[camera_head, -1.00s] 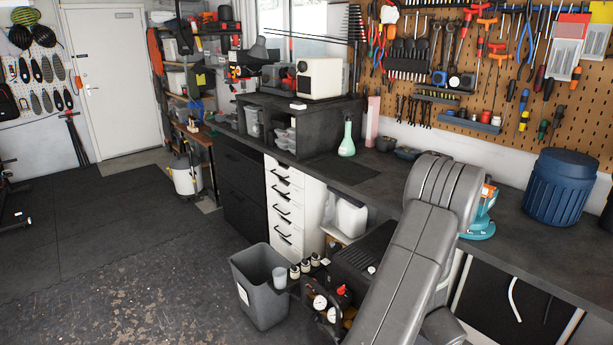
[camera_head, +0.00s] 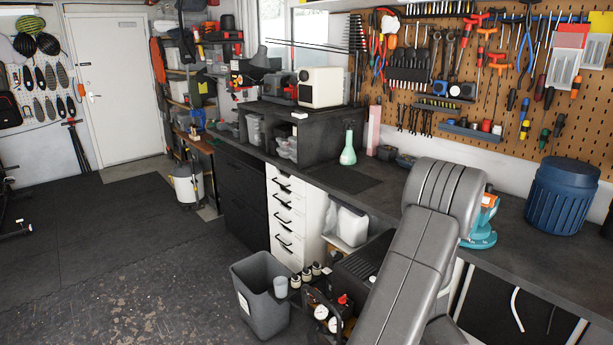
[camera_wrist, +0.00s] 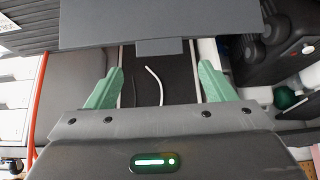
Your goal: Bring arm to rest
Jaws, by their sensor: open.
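My gripper (camera_wrist: 162,72) shows in the wrist view with its two green fingers spread apart. Nothing is between the fingers, and a dark area with a pale curved cable (camera_wrist: 154,84) shows beyond them. In the head view my grey arm rises in front of the workbench (camera_head: 500,265) at the right. My gripper is hidden or out of frame there.
A blue drum (camera_head: 562,195) and a teal and orange tool (camera_head: 482,222) stand on the bench near my arm. A green bottle (camera_head: 348,150) stands farther left. A grey bin (camera_head: 259,298) is on the floor; open floor lies to the left.

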